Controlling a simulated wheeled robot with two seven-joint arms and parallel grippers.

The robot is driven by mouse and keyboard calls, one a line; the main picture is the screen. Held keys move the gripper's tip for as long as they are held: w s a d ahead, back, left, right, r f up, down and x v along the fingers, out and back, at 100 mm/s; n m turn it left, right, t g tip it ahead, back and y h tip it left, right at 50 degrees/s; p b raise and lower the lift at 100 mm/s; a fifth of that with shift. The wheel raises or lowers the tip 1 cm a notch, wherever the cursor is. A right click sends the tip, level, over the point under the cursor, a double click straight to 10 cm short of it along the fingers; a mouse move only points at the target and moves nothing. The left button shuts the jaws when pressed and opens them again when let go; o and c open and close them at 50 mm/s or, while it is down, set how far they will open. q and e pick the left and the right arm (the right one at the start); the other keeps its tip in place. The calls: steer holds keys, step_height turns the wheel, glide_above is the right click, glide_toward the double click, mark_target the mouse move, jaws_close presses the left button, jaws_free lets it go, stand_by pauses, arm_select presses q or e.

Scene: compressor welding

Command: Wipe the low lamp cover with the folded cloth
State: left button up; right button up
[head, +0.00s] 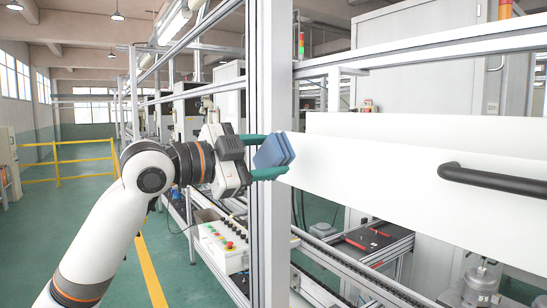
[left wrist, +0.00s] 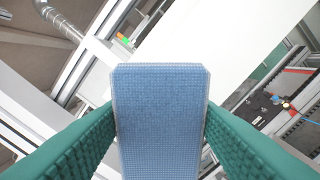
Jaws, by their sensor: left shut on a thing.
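The folded cloth (head: 273,152) is blue and layered. My left gripper (head: 277,158) is shut on it, with a green finger on each side. In the left wrist view the cloth (left wrist: 160,115) stands out between the two green fingers. A long white panel (head: 390,175) with a black handle, which I take to be the low lamp cover, runs right from beside the cloth. Its white face also fills the upper middle of the left wrist view (left wrist: 215,45). I cannot tell whether the cloth touches it. My right gripper is not in view.
An aluminium post (head: 268,235) stands close to my left gripper. A white control box (head: 224,245) with coloured buttons is below it. A rail (head: 420,45) crosses above the panel. A conveyor frame (head: 350,275) lies underneath. Open green floor is at the left, with a yellow railing (head: 70,161).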

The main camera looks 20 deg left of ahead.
arm_select(q)
steer(key=shift+b+v, duration=0.4)
steer(key=shift+v, duration=1.2)
steer(key=shift+w+d, duration=0.1)
